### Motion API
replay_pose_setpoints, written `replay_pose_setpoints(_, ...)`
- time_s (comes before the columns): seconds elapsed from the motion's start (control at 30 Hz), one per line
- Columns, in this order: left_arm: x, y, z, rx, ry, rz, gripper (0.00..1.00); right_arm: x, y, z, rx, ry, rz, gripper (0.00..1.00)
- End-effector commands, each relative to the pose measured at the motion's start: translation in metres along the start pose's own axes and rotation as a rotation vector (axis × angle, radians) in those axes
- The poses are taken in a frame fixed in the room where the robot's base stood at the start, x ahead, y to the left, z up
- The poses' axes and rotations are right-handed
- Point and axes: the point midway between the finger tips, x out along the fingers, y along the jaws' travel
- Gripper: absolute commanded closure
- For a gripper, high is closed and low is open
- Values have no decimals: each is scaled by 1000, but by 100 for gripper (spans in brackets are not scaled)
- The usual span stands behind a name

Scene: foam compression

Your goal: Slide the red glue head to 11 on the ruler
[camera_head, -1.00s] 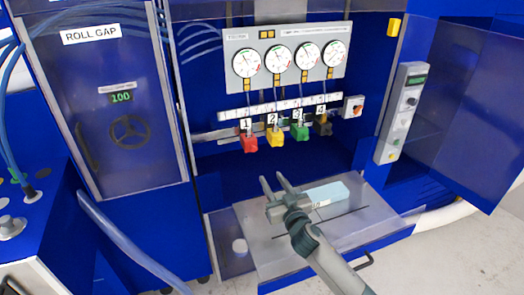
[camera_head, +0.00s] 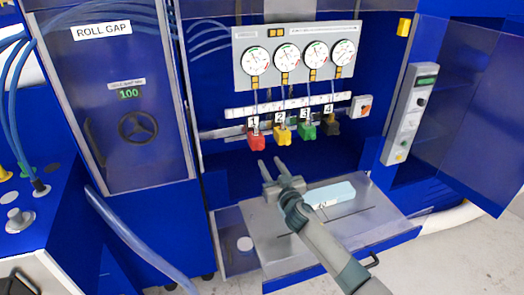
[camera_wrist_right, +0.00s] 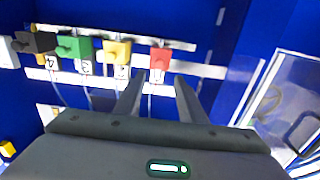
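The red glue head (camera_head: 256,140), marked 1, hangs on the rail under the ruler (camera_head: 290,104), at the left end of the row. It also shows in the right wrist view (camera_wrist_right: 160,60), just beyond the fingertips and roughly in line with the gap between them. My right gripper (camera_head: 269,162) is open and empty, below and in front of the red head, apart from it. Its two fingers also show in the right wrist view (camera_wrist_right: 156,86). The ruler's numbers are too small to read. My left gripper is not in view.
Yellow (camera_head: 282,135), green (camera_head: 307,129) and black (camera_head: 331,125) heads stand to the right of the red one. Dials on a grey panel (camera_head: 240,40) are above. A light blue block (camera_head: 330,194) lies on the grey plate (camera_head: 385,215) below. A control box (camera_head: 410,112) stands at right.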

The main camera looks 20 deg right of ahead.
Motion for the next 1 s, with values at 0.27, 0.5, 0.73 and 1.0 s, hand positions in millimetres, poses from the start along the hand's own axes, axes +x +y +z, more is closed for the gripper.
replay_pose_setpoints(0.27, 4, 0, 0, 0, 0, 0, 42, 46, 0, 1, -2, 0, 1, 63)
replay_pose_setpoints(0.5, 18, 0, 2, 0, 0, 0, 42, 79, 0, 3, -2, 0, 1, 63)
replay_pose_setpoints(0.73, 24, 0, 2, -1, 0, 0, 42, 94, 0, 1, -2, 0, 1, 63)
replay_pose_setpoints(1.0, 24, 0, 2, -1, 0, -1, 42, 96, 0, 0, -1, 0, 0, 63)
